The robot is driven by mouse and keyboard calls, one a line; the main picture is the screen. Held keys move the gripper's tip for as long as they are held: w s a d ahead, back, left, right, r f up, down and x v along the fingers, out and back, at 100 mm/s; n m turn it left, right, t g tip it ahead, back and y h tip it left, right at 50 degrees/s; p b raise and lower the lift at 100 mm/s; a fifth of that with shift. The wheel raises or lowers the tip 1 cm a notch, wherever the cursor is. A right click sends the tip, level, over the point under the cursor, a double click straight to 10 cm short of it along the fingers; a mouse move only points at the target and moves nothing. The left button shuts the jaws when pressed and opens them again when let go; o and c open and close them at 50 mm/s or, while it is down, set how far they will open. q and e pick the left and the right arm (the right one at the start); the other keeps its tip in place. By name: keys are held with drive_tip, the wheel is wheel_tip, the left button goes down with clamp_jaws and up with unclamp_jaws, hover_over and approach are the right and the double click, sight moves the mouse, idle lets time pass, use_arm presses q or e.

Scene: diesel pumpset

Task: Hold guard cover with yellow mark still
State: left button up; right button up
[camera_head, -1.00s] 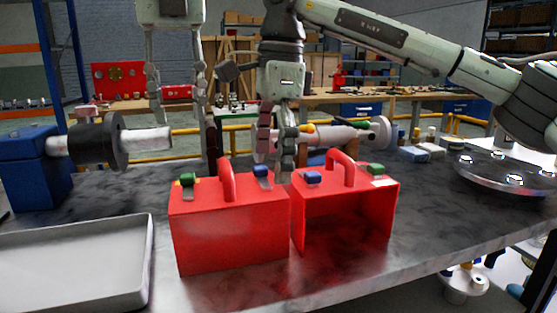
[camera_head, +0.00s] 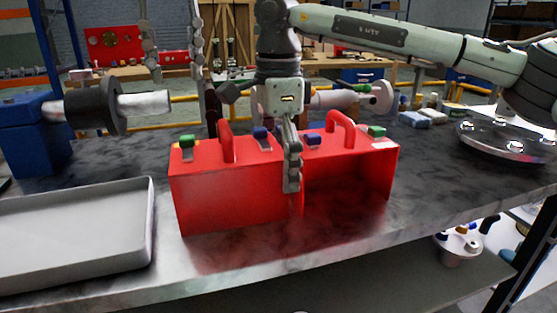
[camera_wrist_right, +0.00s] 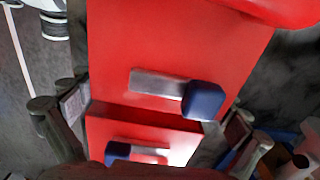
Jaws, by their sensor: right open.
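The guard cover with the yellow mark (camera_head: 225,203) is the left of two red box-like covers on the bench. It has a handle, a green latch beside the yellow mark and a blue latch. My right gripper (camera_head: 291,184) points down at the seam between the covers, in front of their near faces. In the right wrist view its open fingers lie either side of two red covers with blue latches; I cannot tell whether they touch. My left gripper (camera_head: 178,78) is open and empty, raised behind the left cover.
The second red cover (camera_head: 378,172), open-fronted, stands close on the right. A grey tray (camera_head: 145,225) lies at the left. A blue machine block (camera_head: 40,155) with a shaft (camera_head: 143,104) stands behind it. A round metal plate (camera_head: 508,143) is at the right.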

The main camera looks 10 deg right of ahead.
drive_tip(key=shift+c, duration=0.6)
drive_tip(key=shift+o, duration=0.6)
drive_tip(key=c, duration=1.4)
drive_tip(key=shift+c, duration=0.2)
